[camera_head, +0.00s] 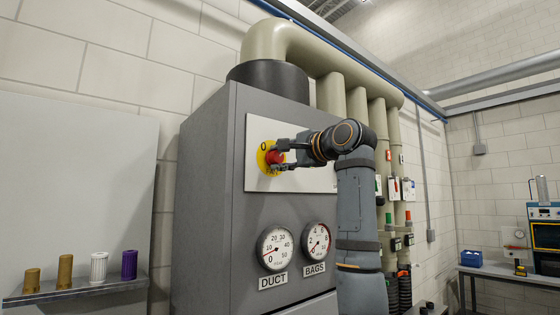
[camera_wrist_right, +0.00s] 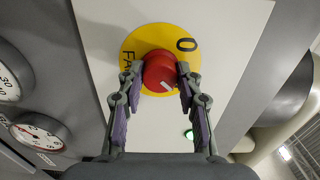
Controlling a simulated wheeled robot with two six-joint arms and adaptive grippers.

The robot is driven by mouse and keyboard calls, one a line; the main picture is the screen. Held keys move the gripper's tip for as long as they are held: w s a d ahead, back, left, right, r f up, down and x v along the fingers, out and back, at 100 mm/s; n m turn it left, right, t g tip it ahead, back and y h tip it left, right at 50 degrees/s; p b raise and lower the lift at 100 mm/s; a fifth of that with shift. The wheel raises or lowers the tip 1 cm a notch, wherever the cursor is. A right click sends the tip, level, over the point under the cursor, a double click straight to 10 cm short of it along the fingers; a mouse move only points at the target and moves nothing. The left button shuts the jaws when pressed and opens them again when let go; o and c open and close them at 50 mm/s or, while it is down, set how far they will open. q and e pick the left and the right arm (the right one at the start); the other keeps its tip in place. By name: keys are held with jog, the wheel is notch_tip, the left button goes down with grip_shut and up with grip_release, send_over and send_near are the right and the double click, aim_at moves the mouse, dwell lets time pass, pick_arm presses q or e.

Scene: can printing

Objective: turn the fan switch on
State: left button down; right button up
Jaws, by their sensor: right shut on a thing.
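The fan switch is a red round knob (camera_head: 274,158) on a yellow disc (camera_head: 262,162), mounted on a white panel of the grey cabinet. In the right wrist view the red knob (camera_wrist_right: 159,70) carries a short white mark near its lower edge. The yellow disc (camera_wrist_right: 137,42) shows a 0 and part of the word FAN. My right gripper (camera_head: 279,157) is shut on the knob, with one finger on each side of it; this also shows in the right wrist view (camera_wrist_right: 159,80). My left gripper is not in view.
Below the panel are the DUCT gauge (camera_head: 274,248) and the BAGS gauge (camera_head: 317,241). A green light (camera_wrist_right: 188,134) glows on the panel. A shelf (camera_head: 75,288) with several small cylinders stands at left. Pipes (camera_head: 330,92) run behind my right arm.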

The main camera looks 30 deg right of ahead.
jog(key=shift+m, duration=0.3)
jog(key=o, duration=1.1)
jog(key=shift+o, duration=0.2)
jog(key=shift+s+d, duration=0.1)
jog(key=shift+s, duration=0.1)
jog(key=s, duration=1.1)
jog(key=shift+s+d, duration=0.35)
jog(key=shift+d, duration=0.05)
